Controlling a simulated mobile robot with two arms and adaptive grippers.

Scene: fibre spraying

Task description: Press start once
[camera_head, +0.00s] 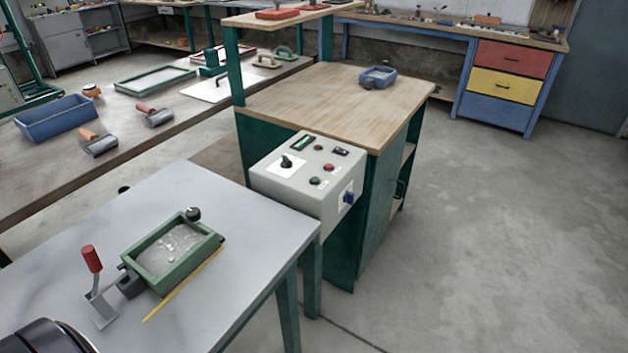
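A light grey control box (275,183) stands at the front corner of the green cabinet, behind the near grey table. Its sloped top carries a green button (314,181), a red button (328,167), a black rotary knob (286,161), a small green display (302,142) and a black switch (341,151). A blue switch (348,198) sits on its right side. Labels are too small to read, so I cannot tell which control is marked start. Nothing touches the box.
A green-framed tray (148,262) with whitish bits sits on the near grey table (185,195), beside a red-handled lever (92,260). The wood-topped green cabinet (300,92) is behind the box. A blue bin (55,122) stands at left. The floor at right is clear.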

